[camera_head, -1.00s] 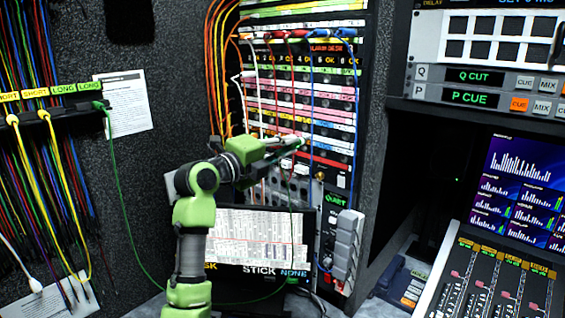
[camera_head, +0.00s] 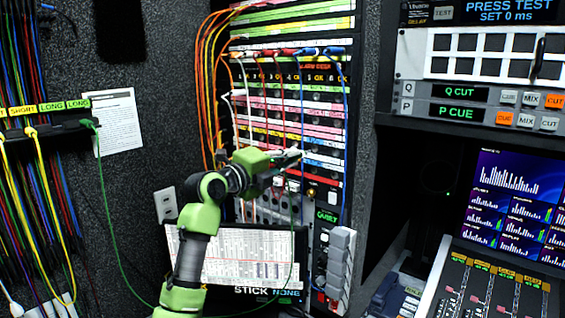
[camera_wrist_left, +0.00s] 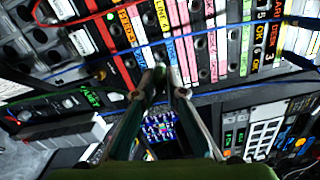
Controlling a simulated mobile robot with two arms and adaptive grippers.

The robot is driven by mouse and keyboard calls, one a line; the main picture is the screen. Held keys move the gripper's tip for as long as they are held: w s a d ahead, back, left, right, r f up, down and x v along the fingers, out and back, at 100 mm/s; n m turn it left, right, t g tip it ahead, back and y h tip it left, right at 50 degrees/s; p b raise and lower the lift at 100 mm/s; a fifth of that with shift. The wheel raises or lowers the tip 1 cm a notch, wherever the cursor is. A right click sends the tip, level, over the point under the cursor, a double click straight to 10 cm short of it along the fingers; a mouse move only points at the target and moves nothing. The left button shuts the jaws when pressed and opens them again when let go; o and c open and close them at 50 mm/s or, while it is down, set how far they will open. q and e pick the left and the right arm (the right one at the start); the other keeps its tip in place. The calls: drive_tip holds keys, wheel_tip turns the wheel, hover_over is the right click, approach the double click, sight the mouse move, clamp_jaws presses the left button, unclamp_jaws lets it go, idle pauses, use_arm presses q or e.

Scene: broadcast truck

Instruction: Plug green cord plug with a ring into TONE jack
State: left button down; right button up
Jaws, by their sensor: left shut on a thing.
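My left gripper (camera_head: 296,157) is in front of the lower rows of the patch panel (camera_head: 330,117). Its fingers are shut on the green cord's plug, which is mostly hidden between them. In the left wrist view the fingertips (camera_wrist_left: 167,82) are close together and point at the labelled jack strips (camera_wrist_left: 187,62). The green cord (camera_head: 112,215) runs from the rack at the left, down past the screen, and up towards the gripper. I cannot read which jack is marked TONE, nor see a gap between plug and panel. My right gripper is not in view.
Orange, white, red and blue patch cords (camera_head: 280,52) hang across the panel near the gripper. A screen (camera_head: 245,258) stands below my left arm. A grey handset-like block (camera_head: 340,262) juts out at the lower right. A mixing console (camera_head: 490,285) stands at the right.

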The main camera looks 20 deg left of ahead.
use_arm(q)
drive_tip(key=shift+w+d, duration=0.1)
drive_tip(key=shift+w, duration=0.45)
drive_tip(key=shift+b, duration=0.55)
idle(1.2)
drive_tip(key=shift+x, duration=1.8)
drive_tip(key=shift+w+d+r, duration=0.1)
drive_tip(key=shift+w, duration=0.1)
drive_tip(key=c, duration=2)
unclamp_jaws()
drive_tip(key=shift+s, duration=0.15)
drive_tip(key=v, duration=1.1)
drive_tip(key=shift+s, duration=0.35)
